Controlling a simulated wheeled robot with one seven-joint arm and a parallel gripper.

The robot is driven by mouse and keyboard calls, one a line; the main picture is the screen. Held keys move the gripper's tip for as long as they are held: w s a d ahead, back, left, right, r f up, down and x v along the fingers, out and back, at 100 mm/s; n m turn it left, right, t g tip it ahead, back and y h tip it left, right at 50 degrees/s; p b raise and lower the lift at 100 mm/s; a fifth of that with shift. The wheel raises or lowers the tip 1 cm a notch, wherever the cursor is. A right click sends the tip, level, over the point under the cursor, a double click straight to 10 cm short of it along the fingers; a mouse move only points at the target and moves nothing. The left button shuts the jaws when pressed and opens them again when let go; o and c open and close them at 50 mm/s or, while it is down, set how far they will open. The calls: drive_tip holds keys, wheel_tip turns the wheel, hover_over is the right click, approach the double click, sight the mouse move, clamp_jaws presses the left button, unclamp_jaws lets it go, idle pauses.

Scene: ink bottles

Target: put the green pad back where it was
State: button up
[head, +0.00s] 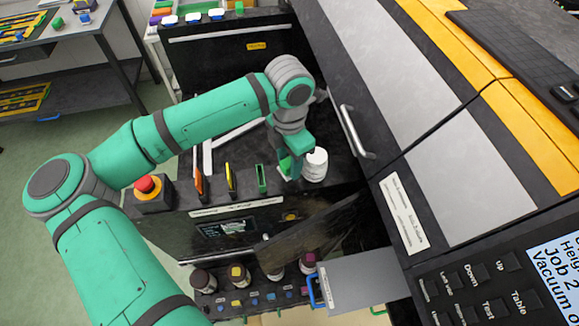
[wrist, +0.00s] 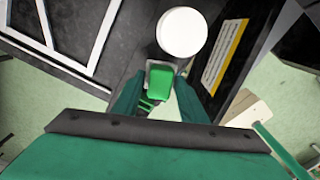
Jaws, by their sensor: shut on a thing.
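My gripper (head: 291,168) points down over the dark top of the machine in the middle of the head view. In the wrist view its two fingers (wrist: 160,88) close on a small bright green piece, which looks like the green pad (wrist: 160,77). A grey edge shows around the pad's far end. In the head view the pad is mostly hidden by the fingers, and I cannot tell whether it touches the surface. A green-edged upright holder (head: 262,179) stands just left of my gripper, beside a yellow one (head: 231,178) and an orange one (head: 200,183).
A white round container (head: 316,165) stands close to the right of my gripper; its lid also shows in the wrist view (wrist: 182,32). A red stop button (head: 147,187) is at the left. Several dark bottles (head: 239,275) stand below. A large cabinet with a handle (head: 357,132) is at the right.

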sight(289, 168)
drive_tip(key=shift+w+f, duration=0.35)
drive_tip(key=shift+f, duration=0.05)
drive_tip(key=shift+w+f, duration=0.2)
drive_tip(key=shift+f, duration=1.5)
drive_tip(key=shift+f, duration=0.15)
drive_tip(key=o, duration=1)
wheel_tip(289, 168, up, 12)
drive_tip(key=shift+r, duration=0.2)
